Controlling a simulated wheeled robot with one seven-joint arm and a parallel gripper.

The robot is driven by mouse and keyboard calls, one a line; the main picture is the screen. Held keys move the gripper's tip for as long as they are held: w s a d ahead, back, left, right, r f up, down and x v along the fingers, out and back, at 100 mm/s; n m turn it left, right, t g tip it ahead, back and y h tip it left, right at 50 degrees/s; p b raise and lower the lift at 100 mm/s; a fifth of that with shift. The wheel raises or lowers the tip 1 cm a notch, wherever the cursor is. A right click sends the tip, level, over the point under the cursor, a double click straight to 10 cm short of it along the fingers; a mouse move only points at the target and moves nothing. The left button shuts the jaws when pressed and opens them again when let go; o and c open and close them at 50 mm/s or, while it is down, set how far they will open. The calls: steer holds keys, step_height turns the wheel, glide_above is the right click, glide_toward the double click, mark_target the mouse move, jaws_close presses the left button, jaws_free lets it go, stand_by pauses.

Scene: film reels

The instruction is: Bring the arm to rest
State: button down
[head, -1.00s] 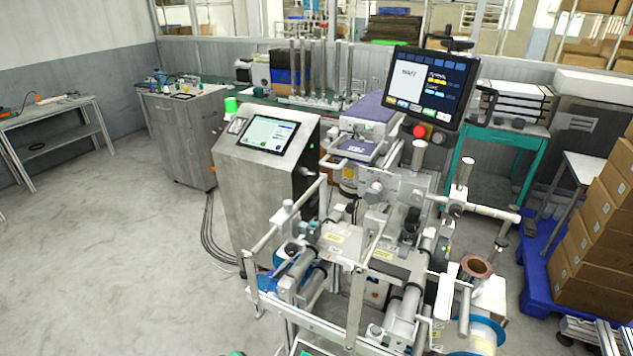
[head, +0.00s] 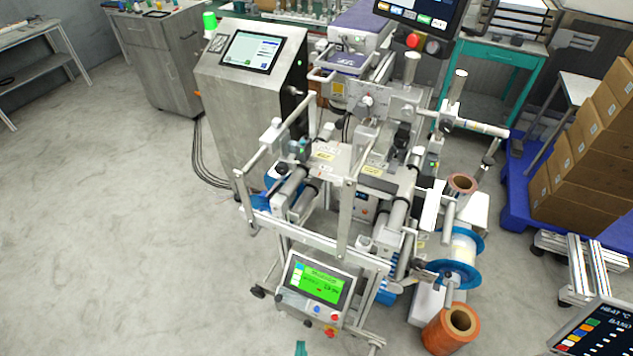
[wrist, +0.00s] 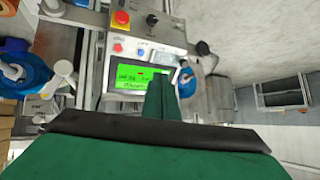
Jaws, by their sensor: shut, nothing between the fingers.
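My gripper (wrist: 158,97) shows in the wrist view as narrow green fingers closed together, with nothing between them. Behind them is the wide green body of my gripper with a black edge. The fingers overlap the green-lit control screen (wrist: 135,78) of the machine in that view; I cannot tell how far away it is. In the head view only a small green tip, likely of my gripper (head: 300,348), shows at the bottom edge, below the same control panel (head: 318,284). The rest of my arm is out of view.
The film machine (head: 345,170) fills the middle, with a blue-flanged reel (head: 462,247) and an orange roll (head: 460,318) at its lower right. A steel cabinet (head: 240,110) stands behind left. Boxes (head: 580,185) sit on a blue pallet (head: 520,205). The floor at left is clear.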

steer(key=s+d+r+t, duration=0.2)
steer(key=s+r, duration=0.4)
steer(key=r, duration=0.2)
steer(key=s+d+r+n+t, duration=0.1)
steer(key=s+d+r+t, duration=0.1)
steer(key=s+r, duration=0.4)
step_height(320, 180, up, 4)
steer(key=shift+s+d+f+t+h, duration=0.15)
steer(key=shift+s+f+t+h, duration=0.05)
steer(key=shift+s+t+h, duration=0.25)
